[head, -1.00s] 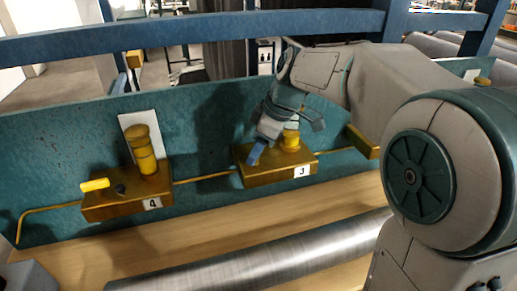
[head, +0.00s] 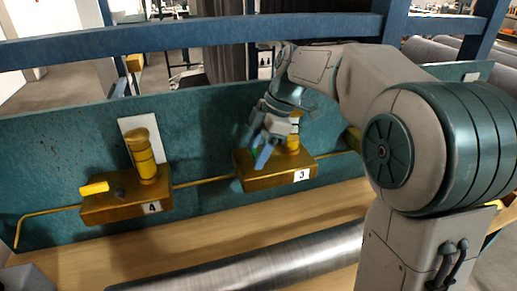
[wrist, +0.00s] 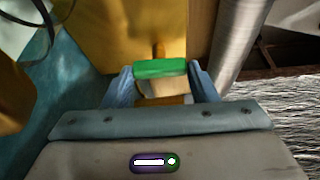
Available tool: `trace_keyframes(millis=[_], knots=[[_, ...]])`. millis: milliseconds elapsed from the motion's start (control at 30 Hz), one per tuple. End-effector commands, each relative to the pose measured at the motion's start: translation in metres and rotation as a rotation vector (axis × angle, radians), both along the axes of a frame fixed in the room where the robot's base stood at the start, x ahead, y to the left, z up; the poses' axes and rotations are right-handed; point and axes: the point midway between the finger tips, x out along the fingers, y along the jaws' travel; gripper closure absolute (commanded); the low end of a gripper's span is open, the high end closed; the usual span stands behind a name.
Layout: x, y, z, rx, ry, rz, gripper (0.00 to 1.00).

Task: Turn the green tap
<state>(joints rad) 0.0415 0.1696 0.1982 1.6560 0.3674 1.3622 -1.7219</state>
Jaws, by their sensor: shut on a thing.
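The green tap (wrist: 160,68) is a short green bar handle in the wrist view, on a small stem at the brass block numbered 3. My gripper (wrist: 162,74) has its two blue fingers on either side of the green bar and is shut on it. In the head view my gripper (head: 262,152) is at the left part of the brass block 3 (head: 275,177). There its fingers hide nearly all of the green handle.
A brass block numbered 4 (head: 125,205) with a yellow handle (head: 95,188) stands to the left. A yellow pipe (head: 205,181) joins the blocks along the teal back panel (head: 60,150). A grey metal roll (head: 240,262) lies in front.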

Motion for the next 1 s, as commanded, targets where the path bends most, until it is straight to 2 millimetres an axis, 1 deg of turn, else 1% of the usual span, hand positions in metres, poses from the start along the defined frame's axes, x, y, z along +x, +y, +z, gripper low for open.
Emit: trace_keyframes(millis=[300, 333, 400, 667, 767, 867, 1000], knots=[[0.001, -0.001, 0.002, 0.0, -0.007, -0.002, 0.7], [0.001, -0.001, 0.002, -0.001, -0.007, -0.003, 0.42], [0.001, 0.0, 0.002, -0.001, -0.006, -0.002, 0.25], [0.0, 0.0, 0.001, 0.0, -0.003, 0.001, 0.25], [0.001, -0.001, 0.005, 0.0, -0.005, 0.0, 0.25], [0.002, -0.006, 0.016, 0.0, -0.005, 0.0, 0.25], [0.006, -0.017, 0.044, 0.001, -0.007, -0.002, 0.25]])
